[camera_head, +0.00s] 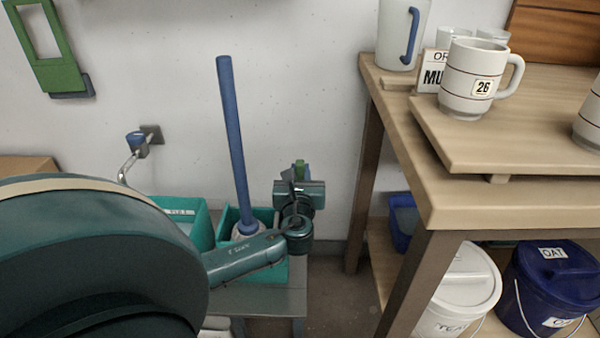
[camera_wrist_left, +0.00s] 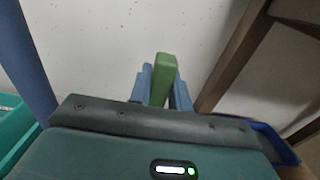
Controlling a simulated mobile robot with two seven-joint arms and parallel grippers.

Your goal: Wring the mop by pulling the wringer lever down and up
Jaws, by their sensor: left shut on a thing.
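The mop's blue handle (camera_head: 233,150) stands nearly upright, tilted a little, with its pale head (camera_head: 246,232) in a teal bucket (camera_head: 264,216). The handle also shows at the left edge of the left wrist view (camera_wrist_left: 27,65). My left gripper (camera_head: 299,178) is at the right side of this bucket. Its blue fingers (camera_wrist_left: 164,88) are shut on the green wringer lever (camera_wrist_left: 164,72), whose top stands up between them. The lever's lower part is hidden by my gripper. My right gripper is in neither view.
A second teal bucket (camera_head: 190,212) stands to the left, under a tap (camera_head: 136,141). A wooden table (camera_head: 470,190) with mugs (camera_head: 478,80) is at the right. White (camera_head: 465,285) and dark blue (camera_head: 555,280) lidded buckets stand beneath it. A strip of floor (camera_head: 335,285) is clear.

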